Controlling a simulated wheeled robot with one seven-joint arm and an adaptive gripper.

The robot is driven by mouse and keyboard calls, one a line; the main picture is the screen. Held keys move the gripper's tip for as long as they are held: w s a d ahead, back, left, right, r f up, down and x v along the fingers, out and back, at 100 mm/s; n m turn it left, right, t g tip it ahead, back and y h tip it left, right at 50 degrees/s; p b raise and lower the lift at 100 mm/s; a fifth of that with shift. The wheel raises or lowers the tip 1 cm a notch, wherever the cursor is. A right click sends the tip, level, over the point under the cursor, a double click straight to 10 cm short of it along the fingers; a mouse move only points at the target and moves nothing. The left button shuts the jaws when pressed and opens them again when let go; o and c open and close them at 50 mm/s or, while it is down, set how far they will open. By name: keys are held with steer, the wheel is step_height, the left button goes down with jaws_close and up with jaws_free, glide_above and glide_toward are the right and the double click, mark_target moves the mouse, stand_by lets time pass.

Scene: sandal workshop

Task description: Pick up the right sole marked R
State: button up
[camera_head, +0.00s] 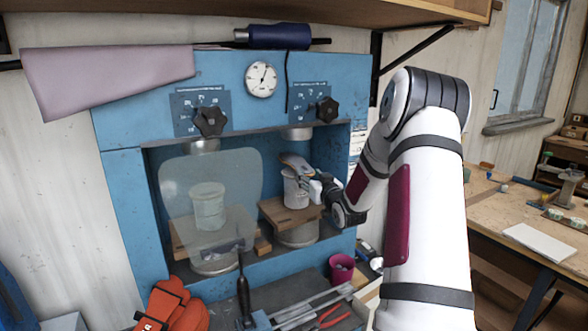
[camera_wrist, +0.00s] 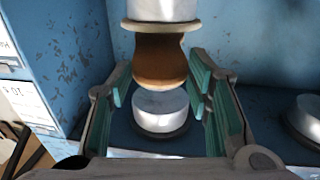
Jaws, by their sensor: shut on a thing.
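The sole (camera_head: 294,161) shows in the head view as a small grey-brown strip above a pale cylinder (camera_head: 295,188) in the right bay of the blue press. In the wrist view a brown rounded piece (camera_wrist: 160,62), which looks like the sole, lies between the teal-padded fingers. My gripper (camera_wrist: 157,85) is shut on it. A pale press head (camera_wrist: 160,10) is above the piece and a round metal block (camera_wrist: 160,108) below it. No R mark is legible. In the head view my gripper (camera_head: 313,178) is partly hidden by my wrist.
The blue press (camera_head: 230,90) surrounds the bay closely. A clear shield (camera_head: 185,175) covers the left bay, with another pale cylinder (camera_head: 208,206) behind it. A wooden board (camera_head: 287,217) lies under the right cylinder. Tools and a magenta cup (camera_head: 341,268) stand in front. A workbench (camera_head: 510,210) is at right.

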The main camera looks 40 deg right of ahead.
steer(key=s+d+p+v, duration=0.1)
steer(key=p+v, duration=0.5)
steer(key=v, duration=1.3)
steer(key=shift+d, duration=0.65)
steer(key=shift+w, duration=0.1)
stand_by(0.4)
